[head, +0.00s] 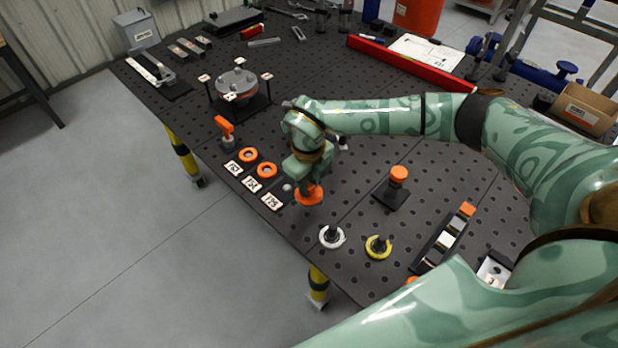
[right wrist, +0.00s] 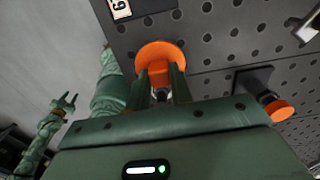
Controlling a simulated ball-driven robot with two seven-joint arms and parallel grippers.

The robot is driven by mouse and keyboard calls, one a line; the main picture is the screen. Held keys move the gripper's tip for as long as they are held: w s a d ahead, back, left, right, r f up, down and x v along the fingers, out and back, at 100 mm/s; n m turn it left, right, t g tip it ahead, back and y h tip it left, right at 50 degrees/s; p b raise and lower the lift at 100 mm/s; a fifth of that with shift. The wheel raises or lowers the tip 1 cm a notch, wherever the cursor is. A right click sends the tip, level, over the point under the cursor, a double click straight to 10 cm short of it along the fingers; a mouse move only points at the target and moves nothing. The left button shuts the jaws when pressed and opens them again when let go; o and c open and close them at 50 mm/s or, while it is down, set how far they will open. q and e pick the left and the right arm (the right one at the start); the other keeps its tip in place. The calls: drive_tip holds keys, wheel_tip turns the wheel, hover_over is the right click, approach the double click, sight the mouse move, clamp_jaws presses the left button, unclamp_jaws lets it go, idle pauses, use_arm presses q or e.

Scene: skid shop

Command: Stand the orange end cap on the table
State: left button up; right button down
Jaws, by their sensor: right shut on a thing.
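The orange end cap (head: 309,197) is a round flanged piece in my right gripper (head: 310,176), near the front edge of the black perforated table (head: 345,205). In the right wrist view, the gripper's two fingers (right wrist: 161,88) are shut on the narrower block of the cap, and its wide orange disc (right wrist: 160,50) faces away from the palm. I cannot tell whether the cap touches the table. My left gripper (right wrist: 64,102) shows small at the left of the right wrist view, empty with its fingers apart; it is not seen in the head view.
Two orange rings (head: 248,155) lie beside several numbered labels (head: 271,202) left of the cap. An orange-topped post (head: 398,174) stands to the right.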

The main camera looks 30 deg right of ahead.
drive_tip(key=shift+f+b, duration=1.75)
drive_tip(key=shift+f, duration=0.25)
drive_tip(key=shift+w+r, duration=0.1)
drive_tip(key=shift+r, duration=0.1)
drive_tip(key=shift+f, duration=0.3)
drive_tip(key=shift+f, duration=0.15)
drive_tip(key=shift+f+b, duration=0.55)
drive_tip(key=shift+f, duration=0.95)
drive_tip(key=c, duration=0.9)
unclamp_jaws()
